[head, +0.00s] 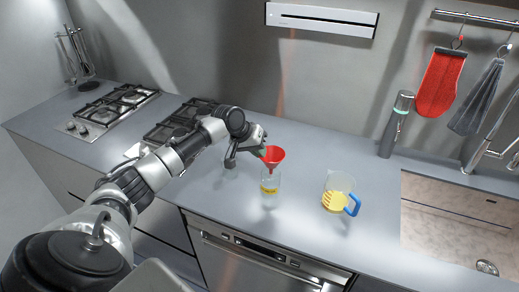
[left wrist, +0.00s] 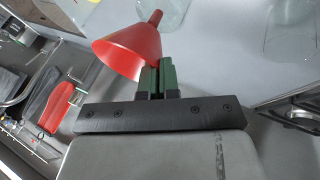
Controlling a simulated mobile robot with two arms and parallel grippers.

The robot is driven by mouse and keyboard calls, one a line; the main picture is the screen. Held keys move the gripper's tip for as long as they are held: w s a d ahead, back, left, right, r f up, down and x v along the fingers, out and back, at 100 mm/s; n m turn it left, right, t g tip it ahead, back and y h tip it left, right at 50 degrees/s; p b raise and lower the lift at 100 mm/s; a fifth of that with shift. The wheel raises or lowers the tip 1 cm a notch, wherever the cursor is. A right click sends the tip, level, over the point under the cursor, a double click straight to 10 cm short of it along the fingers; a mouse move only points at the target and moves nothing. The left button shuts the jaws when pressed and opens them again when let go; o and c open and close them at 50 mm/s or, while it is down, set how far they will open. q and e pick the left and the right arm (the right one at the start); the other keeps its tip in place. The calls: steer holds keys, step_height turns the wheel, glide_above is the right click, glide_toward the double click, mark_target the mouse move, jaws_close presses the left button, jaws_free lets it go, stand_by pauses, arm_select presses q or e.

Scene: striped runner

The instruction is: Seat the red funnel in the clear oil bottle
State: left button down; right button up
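The red funnel (head: 273,154) is held upright by my left gripper (head: 262,151), which is shut on its rim. In the left wrist view the gripper's dark green fingers (left wrist: 158,80) close together at the rim of the funnel (left wrist: 125,47). Part of the bottle (left wrist: 170,12) shows at the top of the left wrist view, by the spout. I cannot tell whether the spout tip is inside the bottle's mouth. My right gripper is out of view.
A clear measuring jug (head: 340,182) with yellow contents and a blue handle stands right of the bottle on the grey counter (head: 235,192). A dark cylindrical device (head: 391,135) stands behind it. A sink (head: 450,215) lies right, gas hobs (head: 115,104) left.

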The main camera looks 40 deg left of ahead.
arm_select(q)
steer(key=c, duration=1.8)
jaws_free()
steer(key=o, duration=0.5)
steer(key=shift+o, duration=0.5)
steer(key=o, duration=0.3)
step_height(320, 180, up, 7)
steer(key=p, duration=0.7)
